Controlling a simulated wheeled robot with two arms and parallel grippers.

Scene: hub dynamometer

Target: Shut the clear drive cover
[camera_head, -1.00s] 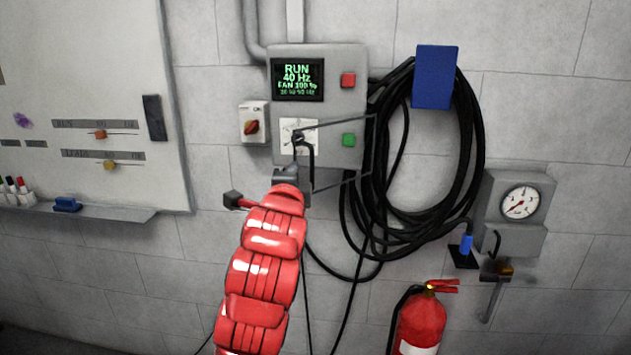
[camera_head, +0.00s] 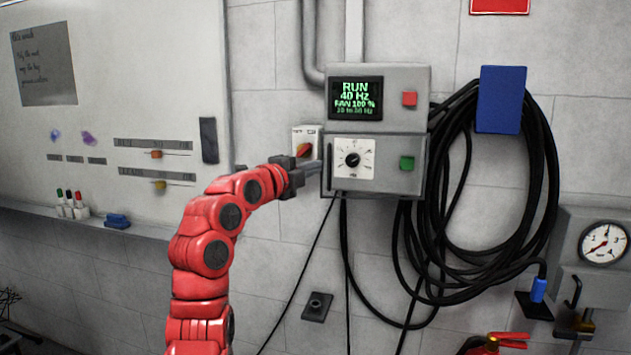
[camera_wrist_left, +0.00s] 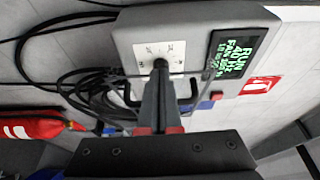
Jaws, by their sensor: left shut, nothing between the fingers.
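The grey drive box (camera_head: 378,100) on the wall has a lit display reading RUN 40 Hz and a dial (camera_head: 352,160) on a white plate. The clear drive cover (camera_head: 398,184) is hard to see; thin dark edges run close around the lower front, and I cannot tell whether it is fully flush. My left gripper (camera_head: 318,166) is shut and empty, at the lower left edge of the box. In the left wrist view, its fingers (camera_wrist_left: 160,80) overlap the dial plate (camera_wrist_left: 158,57), with thin dark lines and a black handle behind them. My right gripper is out of view.
Coiled black cable (camera_head: 440,210) hangs at the right under a blue holder (camera_head: 501,99). A whiteboard (camera_head: 150,90) is at the left. A gauge (camera_head: 603,242) is far right.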

